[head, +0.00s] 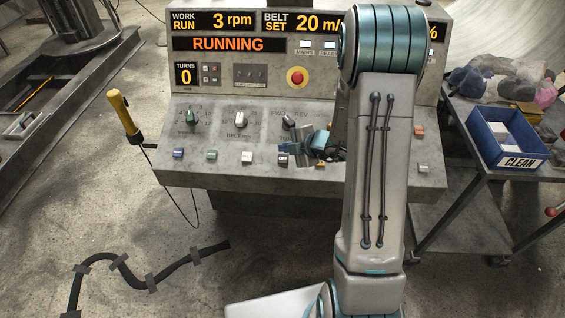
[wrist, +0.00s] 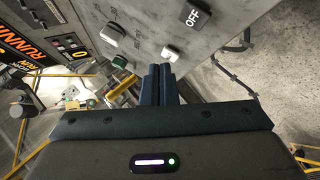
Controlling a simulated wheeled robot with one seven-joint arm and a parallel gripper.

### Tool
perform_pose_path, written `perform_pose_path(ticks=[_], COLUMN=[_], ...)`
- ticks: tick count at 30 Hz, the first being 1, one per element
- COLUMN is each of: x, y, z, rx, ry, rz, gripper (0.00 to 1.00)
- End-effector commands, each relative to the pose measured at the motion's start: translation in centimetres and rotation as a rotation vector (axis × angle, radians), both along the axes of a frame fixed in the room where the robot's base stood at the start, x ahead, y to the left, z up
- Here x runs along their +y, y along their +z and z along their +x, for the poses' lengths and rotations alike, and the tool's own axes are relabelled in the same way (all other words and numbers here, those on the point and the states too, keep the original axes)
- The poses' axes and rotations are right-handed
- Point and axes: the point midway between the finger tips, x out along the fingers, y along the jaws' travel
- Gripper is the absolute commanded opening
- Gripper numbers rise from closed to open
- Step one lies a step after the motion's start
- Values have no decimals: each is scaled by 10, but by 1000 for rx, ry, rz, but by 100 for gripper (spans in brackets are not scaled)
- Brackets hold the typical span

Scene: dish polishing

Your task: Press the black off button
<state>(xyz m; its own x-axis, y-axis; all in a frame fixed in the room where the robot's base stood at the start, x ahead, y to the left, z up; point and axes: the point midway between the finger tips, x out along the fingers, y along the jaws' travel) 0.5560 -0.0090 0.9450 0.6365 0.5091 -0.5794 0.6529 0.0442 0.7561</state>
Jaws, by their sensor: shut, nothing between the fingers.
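The black off button (head: 283,159) is in the lower row of the console, right of a white button. In the wrist view, the off button (wrist: 193,18) shows its white OFF lettering at the top right. My gripper (head: 302,150) is over the console's sloped panel, just right of the off button in the head view. In the wrist view, the fingers of my gripper (wrist: 160,70) are shut and empty. They point at the panel and appear apart from the off button. The exact gap to the panel is hard to tell.
A white button (head: 247,157) and a green button (head: 211,154) lie left of the off button. A red emergency knob (head: 297,77) is higher up. The display (head: 228,44) reads RUNNING. A blue crate (head: 505,140) stands on a cart at right. My arm hides part of the console.

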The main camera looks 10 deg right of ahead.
Motion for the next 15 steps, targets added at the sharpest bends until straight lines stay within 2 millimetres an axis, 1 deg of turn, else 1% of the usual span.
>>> perform_pose_path(ticks=[1,5,10,15], x=[-1,-3,-5,-6], y=[-14,-32,-47,-50], z=[2,9,15,17], rx=[1,0,0,0], ry=[0,1,0,-1], rz=[0,-1,0,-1], gripper=[0,0,0,0])
